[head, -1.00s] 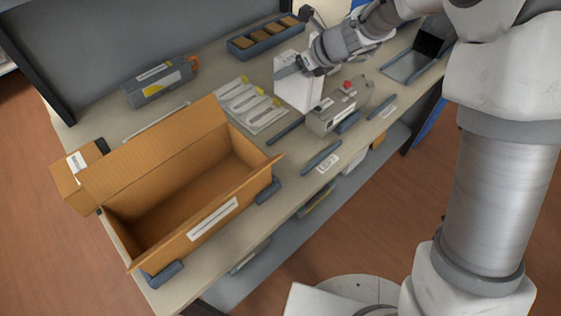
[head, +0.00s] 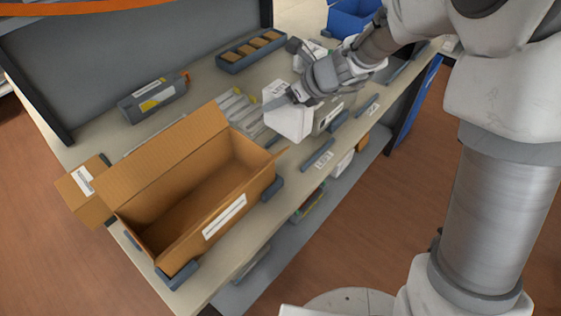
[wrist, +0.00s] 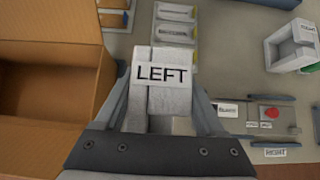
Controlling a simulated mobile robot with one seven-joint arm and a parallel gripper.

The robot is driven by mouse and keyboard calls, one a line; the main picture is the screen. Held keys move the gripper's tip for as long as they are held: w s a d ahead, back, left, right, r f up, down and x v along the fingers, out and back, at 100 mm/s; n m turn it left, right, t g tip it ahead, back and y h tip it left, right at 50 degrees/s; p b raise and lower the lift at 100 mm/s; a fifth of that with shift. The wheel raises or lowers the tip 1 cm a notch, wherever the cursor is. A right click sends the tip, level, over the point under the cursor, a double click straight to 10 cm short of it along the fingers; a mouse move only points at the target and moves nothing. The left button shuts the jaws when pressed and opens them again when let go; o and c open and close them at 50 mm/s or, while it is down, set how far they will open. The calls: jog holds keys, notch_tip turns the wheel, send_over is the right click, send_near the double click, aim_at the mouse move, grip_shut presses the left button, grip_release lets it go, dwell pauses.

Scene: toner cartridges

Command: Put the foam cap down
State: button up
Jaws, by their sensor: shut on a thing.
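The white foam cap (head: 287,119) is a pale block. In the wrist view the cap (wrist: 168,97) carries the word LEFT. My gripper (head: 300,92) is shut on it, with one finger on each side of the cap in the wrist view (wrist: 165,105). The cap appears held above the worktable, in front of the grey device; its exact height is hard to tell. A second foam cap (wrist: 293,47) stands at the upper right in the wrist view, apart from my gripper. The open cardboard box (head: 225,216) is left of my gripper, and its inside looks empty.
The grey device with a red button (wrist: 272,114) is right of the held cap. A tray of flat packets (head: 238,112), a toner cartridge (head: 153,100) and a divided blue tray (head: 251,52) lie behind. Blue-grey stops (head: 318,154) line the front edge.

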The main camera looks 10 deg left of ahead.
aim_at(280, 132)
jog(key=shift+s, duration=0.45)
notch_tip(280, 132, down, 10)
jog(key=b, duration=0.4)
jog(key=shift+f+b, duration=0.1)
jog(key=shift+b, duration=0.25)
jog(key=shift+f, duration=0.15)
jog(key=o, duration=1.3)
